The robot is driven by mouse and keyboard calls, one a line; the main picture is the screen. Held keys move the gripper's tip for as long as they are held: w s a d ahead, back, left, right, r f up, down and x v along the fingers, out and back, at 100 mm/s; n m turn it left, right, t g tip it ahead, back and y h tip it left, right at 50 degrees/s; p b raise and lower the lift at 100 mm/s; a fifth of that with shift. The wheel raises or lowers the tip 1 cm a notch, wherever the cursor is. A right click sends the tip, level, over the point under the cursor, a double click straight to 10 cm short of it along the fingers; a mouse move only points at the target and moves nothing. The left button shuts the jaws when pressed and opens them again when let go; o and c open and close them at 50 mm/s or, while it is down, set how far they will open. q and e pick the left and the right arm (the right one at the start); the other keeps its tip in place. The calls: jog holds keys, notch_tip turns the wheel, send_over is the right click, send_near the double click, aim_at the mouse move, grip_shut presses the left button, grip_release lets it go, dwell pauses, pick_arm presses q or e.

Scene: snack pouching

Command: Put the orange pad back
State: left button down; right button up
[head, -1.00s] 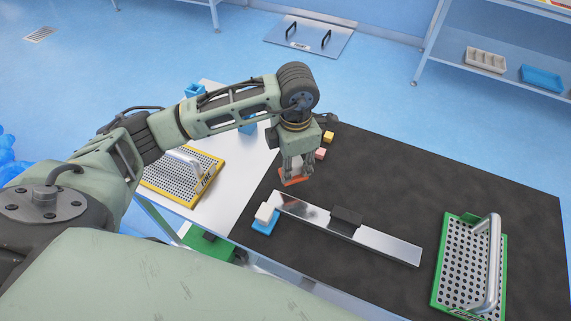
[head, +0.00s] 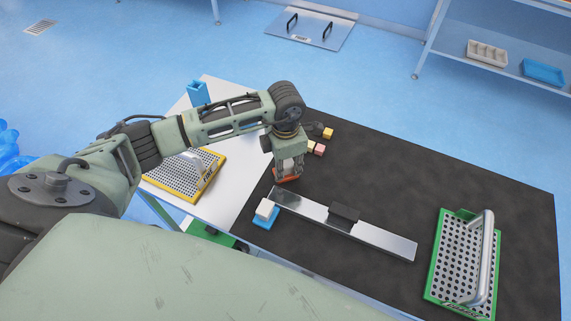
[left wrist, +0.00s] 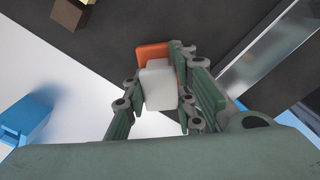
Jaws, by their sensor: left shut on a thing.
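The orange pad (head: 283,178) is under my left gripper (head: 288,168), near the left edge of the black mat. In the left wrist view the orange pad (left wrist: 153,52) shows behind a white block (left wrist: 160,86), which sits between the fingers of the left gripper (left wrist: 160,95). The gripper is shut on this white block, which looks like the pad's grip. I cannot tell whether the pad touches the surface. My right gripper is not in view.
A blue pad with a white block (head: 265,212) lies beside a metal bar (head: 385,239) with a black block. Small yellow and pink cubes (head: 319,150) lie behind the gripper. A yellow perforated tray (head: 165,180) is left, a green one (head: 436,270) right.

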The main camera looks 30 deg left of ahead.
aim_at(285, 163)
pick_arm(q)
jog(key=c, duration=1.7)
grip_release()
jog(key=shift+r+p, duration=0.2)
jog(key=shift+p, duration=0.2)
jog(key=shift+w+r+b, duration=0.1)
jog(key=shift+r+b, duration=0.25)
jog(key=shift+r, duration=0.05)
notch_tip(285, 163, up, 10)
jog(key=shift+f+b, duration=0.2)
jog(key=shift+b, duration=0.9)
jog(key=shift+r, duration=0.75)
jog(key=shift+s+f, duration=0.15)
jog(key=shift+s, duration=0.05)
